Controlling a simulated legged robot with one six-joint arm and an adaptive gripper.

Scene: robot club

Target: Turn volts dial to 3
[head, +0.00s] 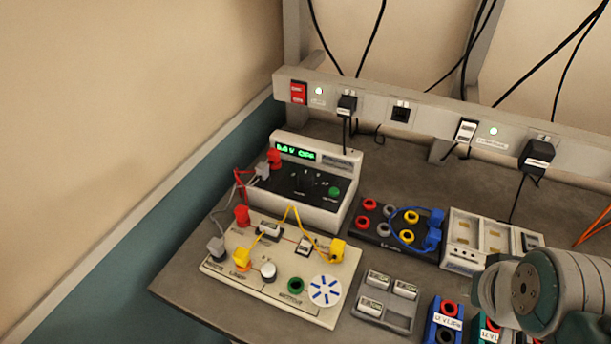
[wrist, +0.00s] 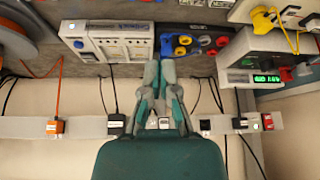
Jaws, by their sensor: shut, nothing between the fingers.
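The bench power supply (head: 325,212) is a white box with a black sloped face, at the back left of the bench in the head view. Its green display (head: 296,151) is lit; I cannot read it surely. A black dial (head: 307,181) stands on the face beside a green button (head: 334,192); its setting is too small to read. In the wrist view the supply (wrist: 245,53) shows upside down at right; its dial is not clear there. My gripper (wrist: 160,66) is shut and empty, apart from the supply. The head view shows my arm but not the gripper.
A circuit board with yellow leads (head: 213,262) lies in front of the supply. A black socket block with a blue lead (head: 372,236) stands to its right. A socket rail (head: 375,103) with plugs and hanging cables runs behind. Red and grey plugs are at the supply's left.

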